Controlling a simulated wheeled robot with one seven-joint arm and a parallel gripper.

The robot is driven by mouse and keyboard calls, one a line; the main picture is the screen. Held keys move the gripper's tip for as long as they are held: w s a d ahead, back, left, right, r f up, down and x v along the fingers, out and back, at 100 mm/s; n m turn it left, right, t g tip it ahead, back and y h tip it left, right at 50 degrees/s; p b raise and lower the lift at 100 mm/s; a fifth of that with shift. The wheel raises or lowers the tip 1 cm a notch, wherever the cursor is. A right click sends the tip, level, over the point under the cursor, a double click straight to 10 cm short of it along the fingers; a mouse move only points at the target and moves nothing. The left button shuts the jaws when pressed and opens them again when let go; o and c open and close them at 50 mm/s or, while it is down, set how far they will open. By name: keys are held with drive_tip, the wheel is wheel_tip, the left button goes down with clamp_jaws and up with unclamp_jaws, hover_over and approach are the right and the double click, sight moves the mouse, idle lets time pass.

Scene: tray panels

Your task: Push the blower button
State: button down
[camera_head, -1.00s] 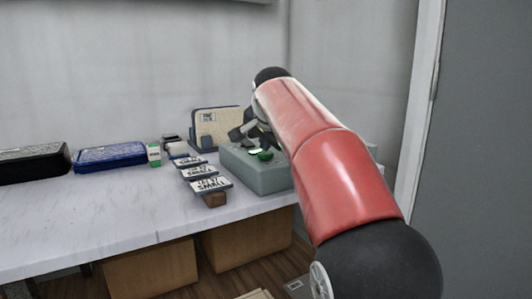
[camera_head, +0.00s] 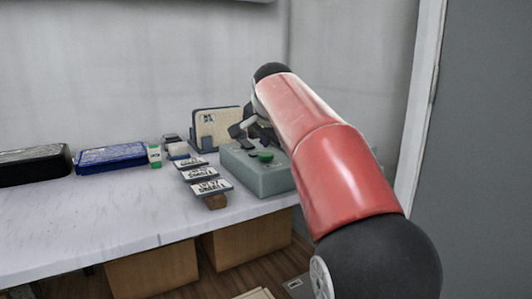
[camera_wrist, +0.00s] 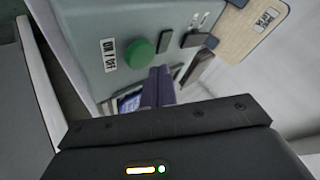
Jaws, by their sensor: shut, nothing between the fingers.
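A grey-green control box (camera_head: 268,180) stands near the right end of the white counter. In the wrist view its face (camera_wrist: 110,20) carries a round green button (camera_wrist: 139,53) beside an "ON / OFF" label (camera_wrist: 110,55). Dark rectangular switches (camera_wrist: 195,40) sit to the right of it, with small labels I cannot read. I cannot tell which one is the blower button. The green button also shows in the head view (camera_head: 265,156). My gripper (camera_wrist: 158,72) is shut and empty, its fingertips close to the face, just below the green button and nearest switch. Contact is unclear.
Tilted label blocks (camera_head: 211,187) stand left of the box. A beige board with a blue edge (camera_head: 214,130) stands behind. A blue case (camera_head: 112,157), a black case (camera_head: 34,165) and a small green-and-white box (camera_head: 155,156) are further left. The front-left counter is bare.

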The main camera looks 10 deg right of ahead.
wheel_tip(320, 180, up, 6)
drive_tip(key=p, duration=0.5)
drive_tip(key=shift+p, duration=0.4)
drive_tip(key=n+g, duration=0.1)
drive_tip(key=n, duration=0.1)
approach(266, 156)
drive_tip(key=s+d, duration=0.2)
drive_tip(key=s+f+n+g, duration=0.1)
drive_tip(key=s+f+n, duration=0.3)
drive_tip(key=s+f, duration=0.6)
drive_tip(key=s+a+f+n+g+y, duration=0.1)
drive_tip(key=s+f+n, duration=0.3)
drive_tip(key=s+f, duration=0.7)
drive_tip(key=s, duration=0.6)
drive_tip(key=shift+s+f+g, duration=0.25)
drive_tip(key=shift+s+g, duration=0.05)
drive_tip(key=shift+s, duration=0.1)
